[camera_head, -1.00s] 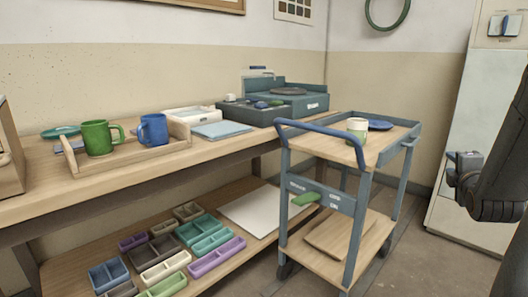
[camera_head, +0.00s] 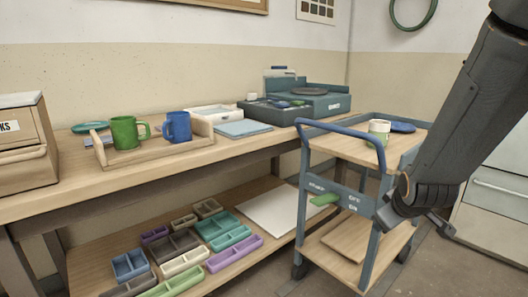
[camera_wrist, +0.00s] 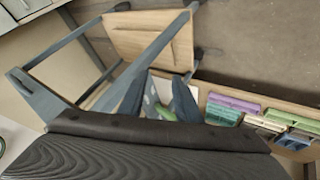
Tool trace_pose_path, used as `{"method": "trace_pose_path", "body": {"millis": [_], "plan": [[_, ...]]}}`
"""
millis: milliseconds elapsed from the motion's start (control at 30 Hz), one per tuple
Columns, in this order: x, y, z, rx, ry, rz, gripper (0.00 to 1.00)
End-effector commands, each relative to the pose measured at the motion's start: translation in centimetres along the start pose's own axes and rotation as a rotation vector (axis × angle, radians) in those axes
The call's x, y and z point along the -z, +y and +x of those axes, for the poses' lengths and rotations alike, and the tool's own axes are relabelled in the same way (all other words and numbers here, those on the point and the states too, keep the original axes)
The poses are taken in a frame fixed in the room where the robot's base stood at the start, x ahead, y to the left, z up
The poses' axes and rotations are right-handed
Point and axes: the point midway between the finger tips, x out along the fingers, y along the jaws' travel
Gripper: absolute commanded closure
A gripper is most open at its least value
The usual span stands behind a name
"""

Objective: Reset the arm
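My arm reaches down from the upper right of the head view. My gripper (camera_head: 416,222) hangs in front of the trolley's right side, with its two fingers apart and nothing seen between them. In the wrist view the fingers of my gripper (camera_wrist: 160,98) stand apart, and a green lever (camera_wrist: 165,114) shows in the background between them. The trolley (camera_head: 345,130) is blue-grey with wooden shelves. The green lever (camera_head: 325,199) is on its front panel, left of my gripper. My arm hides part of the trolley's right side.
A white and green cup (camera_head: 379,130) and a blue dish (camera_head: 402,127) stand on the trolley top. The bench (camera_head: 230,150) holds a wooden tray with a green mug (camera_head: 125,132) and a blue mug (camera_head: 177,126). Several small bins fill its lower shelf (camera_head: 285,245). Floor shows at the lower right.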

Motion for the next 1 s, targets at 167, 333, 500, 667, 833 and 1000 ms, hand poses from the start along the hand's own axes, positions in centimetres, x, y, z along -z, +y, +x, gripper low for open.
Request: {"method": "trace_pose_path", "body": {"millis": [167, 333, 500, 667, 833, 1000], "plan": [[-1.3, -8.4, -2.7, 0.158, -0.155, 0.212, 0.69], [-3.0, -13.8, -5.4, 0.237, -0.298, 0.361, 0.69], [-4.3, -17.8, -7.9, 0.283, -0.414, 0.449, 0.69], [-3.3, -20.6, -9.2, 0.323, -0.421, 0.376, 0.69], [-2.5, -24.2, -11.2, 0.374, -0.437, 0.283, 0.69], [-2.2, -28.2, -13.8, 0.428, -0.456, 0.171, 0.69]]}}
